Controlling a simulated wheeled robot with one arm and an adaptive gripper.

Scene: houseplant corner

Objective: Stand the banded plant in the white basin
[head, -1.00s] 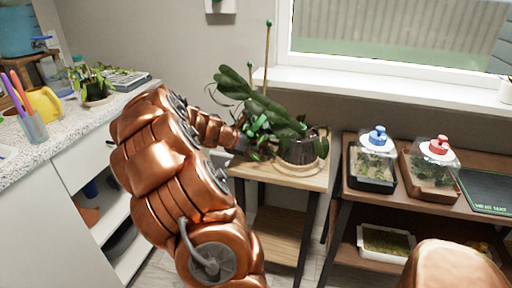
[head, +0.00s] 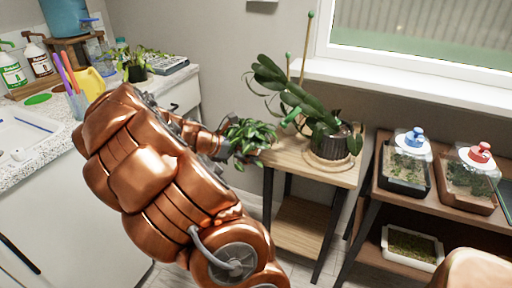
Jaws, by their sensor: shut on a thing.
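My gripper (head: 222,149) is shut on a small bushy green plant (head: 250,135), left of the wooden stand and apart from the tall plant there. The leaves hide most of its pot, so I cannot see a band on it. A white basin (head: 22,132) is set in the speckled counter at the far left, partly cut off by the picture edge. Another leafy plant in a dark pot (head: 138,74) stands at the back of the counter.
The wooden stand (head: 292,158) holds a tall staked plant (head: 300,98) in a ribbed pot. Pens in a cup (head: 76,104), a yellow watering can (head: 92,86), bottles (head: 38,58) and a green disc (head: 38,99) crowd the counter. Lidded trays (head: 404,165) stand on the right shelf.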

